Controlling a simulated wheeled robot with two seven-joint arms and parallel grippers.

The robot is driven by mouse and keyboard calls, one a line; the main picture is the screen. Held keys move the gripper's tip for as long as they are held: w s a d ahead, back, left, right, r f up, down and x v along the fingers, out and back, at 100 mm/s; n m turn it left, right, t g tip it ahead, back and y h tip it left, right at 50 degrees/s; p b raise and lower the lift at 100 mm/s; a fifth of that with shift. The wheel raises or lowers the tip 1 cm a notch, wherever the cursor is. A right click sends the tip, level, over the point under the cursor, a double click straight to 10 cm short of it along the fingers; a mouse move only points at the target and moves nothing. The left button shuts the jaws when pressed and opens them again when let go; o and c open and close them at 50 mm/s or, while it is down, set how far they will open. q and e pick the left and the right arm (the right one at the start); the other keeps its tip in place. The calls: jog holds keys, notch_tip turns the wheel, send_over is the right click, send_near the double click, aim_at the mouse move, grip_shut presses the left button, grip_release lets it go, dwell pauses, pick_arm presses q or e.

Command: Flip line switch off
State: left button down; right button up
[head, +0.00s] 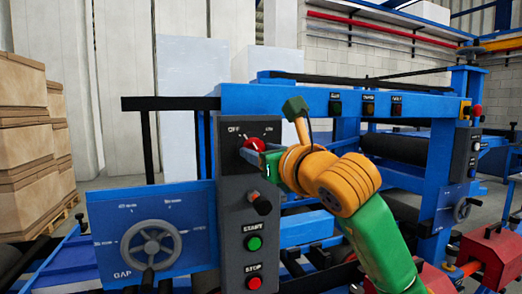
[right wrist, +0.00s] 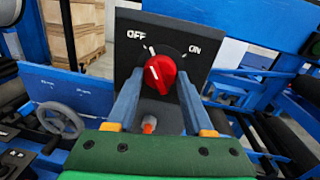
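The line switch is a round red knob (right wrist: 160,75) on a dark panel marked OFF at upper left and ON at upper right. A white mark on the knob sits on its left side, nearer OFF. In the head view the knob (head: 253,146) is partly hidden by my right gripper (head: 262,158), which reaches it from the right. In the right wrist view my right gripper (right wrist: 160,84) has its two blue fingers apart, one on each side of the knob's lower part. Small gaps seem to show beside the knob; contact is unclear. My left gripper is out of view.
A grey GAP handwheel (head: 151,245) is on the blue panel to the left. Stacked cartons (head: 25,140) stand at far left.

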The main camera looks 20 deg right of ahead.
grip_shut()
jog(key=n, duration=0.2)
jog(key=shift+r+n, duration=0.1)
jog(key=shift+n, duration=0.2)
jog(key=o, duration=0.7)
grip_release()
jog(key=shift+s, duration=0.1)
jog(key=s+b, duration=0.3)
jog(key=s, duration=0.3)
jog(key=shift+s+d+b, duration=0.4)
jog(key=shift+d, duration=0.05)
